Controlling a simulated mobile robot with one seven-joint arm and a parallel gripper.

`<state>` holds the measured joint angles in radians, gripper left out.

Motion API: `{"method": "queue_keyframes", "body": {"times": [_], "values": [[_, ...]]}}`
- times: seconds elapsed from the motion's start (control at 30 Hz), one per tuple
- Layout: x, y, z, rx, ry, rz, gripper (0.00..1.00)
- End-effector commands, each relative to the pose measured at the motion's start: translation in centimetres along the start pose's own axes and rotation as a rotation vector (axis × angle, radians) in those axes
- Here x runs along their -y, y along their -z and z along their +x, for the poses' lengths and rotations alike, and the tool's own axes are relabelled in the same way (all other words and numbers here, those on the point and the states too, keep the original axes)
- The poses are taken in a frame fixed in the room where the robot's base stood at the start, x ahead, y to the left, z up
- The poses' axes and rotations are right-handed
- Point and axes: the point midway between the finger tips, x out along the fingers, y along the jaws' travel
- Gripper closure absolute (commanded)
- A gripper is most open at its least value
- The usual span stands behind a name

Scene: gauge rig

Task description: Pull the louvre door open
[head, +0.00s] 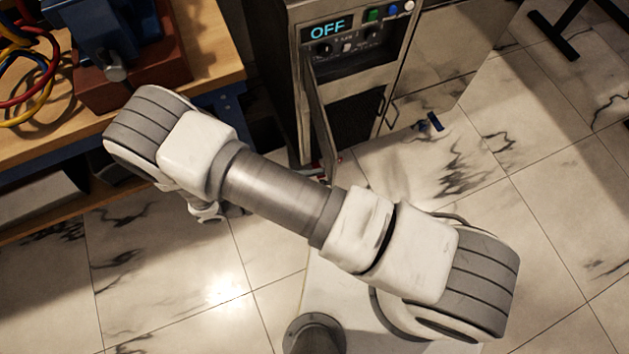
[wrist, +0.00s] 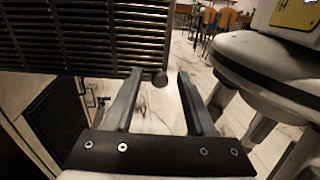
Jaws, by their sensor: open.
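The louvre door (wrist: 75,35) shows its dark horizontal slats at the upper left of the wrist view. In the head view the door (head: 319,118) stands ajar, swung out from the grey cabinet and seen almost edge-on. A small round knob (wrist: 160,79) is at the door's lower right corner in the wrist view. My gripper (wrist: 160,75) is open, with the knob between its fingertips in the picture, closer to the left one. I cannot tell whether they touch. My fingers are not clearly visible in the head view.
The cabinet's display (head: 327,29) reads OFF, above a dark opening (head: 357,118). A wooden bench (head: 215,45) with a vise (head: 110,40) and coloured cables stands at the left. A blue item (head: 435,122) lies on the marble floor. Chairs (wrist: 222,22) stand far behind.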

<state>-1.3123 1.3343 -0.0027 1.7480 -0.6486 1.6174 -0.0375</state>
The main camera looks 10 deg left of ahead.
Motion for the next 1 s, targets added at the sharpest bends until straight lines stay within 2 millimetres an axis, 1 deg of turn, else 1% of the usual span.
{"method": "queue_keyframes", "body": {"times": [0.33, 0.47, 0.57, 0.8, 1.0], "values": [[0.0, 0.1, -0.1, -0.001, 0.000, 0.000, 0.44], [0.0, 0.1, -1.0, -0.003, -0.001, 0.001, 0.44], [0.0, 0.1, -2.5, -0.003, -0.003, 0.001, 0.44], [0.0, 0.1, -7.2, -0.003, -0.003, 0.002, 0.44], [0.0, 0.1, -10.9, -0.002, -0.002, 0.001, 0.44]]}}
